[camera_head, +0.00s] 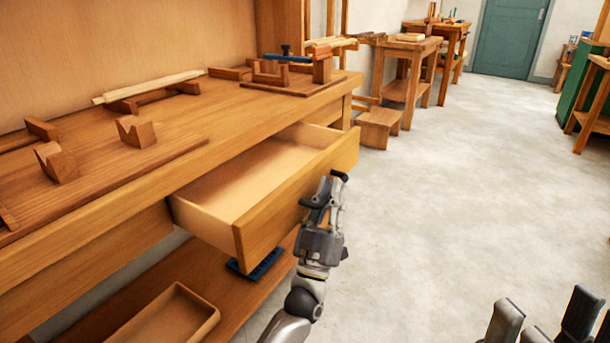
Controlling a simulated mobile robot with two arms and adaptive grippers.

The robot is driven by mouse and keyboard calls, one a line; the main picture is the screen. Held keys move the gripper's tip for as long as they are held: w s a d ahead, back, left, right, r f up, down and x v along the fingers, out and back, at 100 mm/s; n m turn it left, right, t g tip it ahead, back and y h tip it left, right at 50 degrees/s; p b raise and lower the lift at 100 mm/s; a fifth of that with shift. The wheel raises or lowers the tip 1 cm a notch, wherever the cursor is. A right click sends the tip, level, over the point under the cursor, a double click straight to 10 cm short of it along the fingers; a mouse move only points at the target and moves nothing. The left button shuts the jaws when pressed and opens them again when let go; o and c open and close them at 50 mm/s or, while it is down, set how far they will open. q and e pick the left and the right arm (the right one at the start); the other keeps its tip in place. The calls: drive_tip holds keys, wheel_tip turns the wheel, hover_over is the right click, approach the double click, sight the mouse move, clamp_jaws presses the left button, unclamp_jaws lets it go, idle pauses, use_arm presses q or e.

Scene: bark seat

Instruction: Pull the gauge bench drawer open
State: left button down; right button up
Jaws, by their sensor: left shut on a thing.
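The gauge bench (190,160) is a wooden workbench along the left. Its drawer (245,238) stands pulled well out, and its pale inside looks empty. My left gripper (324,190) is at the drawer's front face, shut on what appears to be its handle; the fingers hide most of the handle. My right gripper (546,308) shows only in part at the bottom right corner. Its fingers are spread apart with nothing between them, away from the bench.
Wooden V-blocks (135,131) and a long pale strip (150,87) lie on the bench top. A tray (170,316) and a blue object (257,265) are on the lower shelf. A low stool (379,128) stands beyond the drawer. The floor to the right is clear.

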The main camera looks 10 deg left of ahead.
use_arm(q)
drive_tip(key=shift+s+d, duration=0.3)
drive_tip(key=shift+d, duration=0.4)
drive_tip(key=shift+s+d, duration=0.25)
drive_tip(key=shift+d, duration=0.45)
drive_tip(key=c, duration=1.5)
unclamp_jaws()
drive_tip(key=shift+f, duration=0.1)
drive_tip(key=v, duration=1.2)
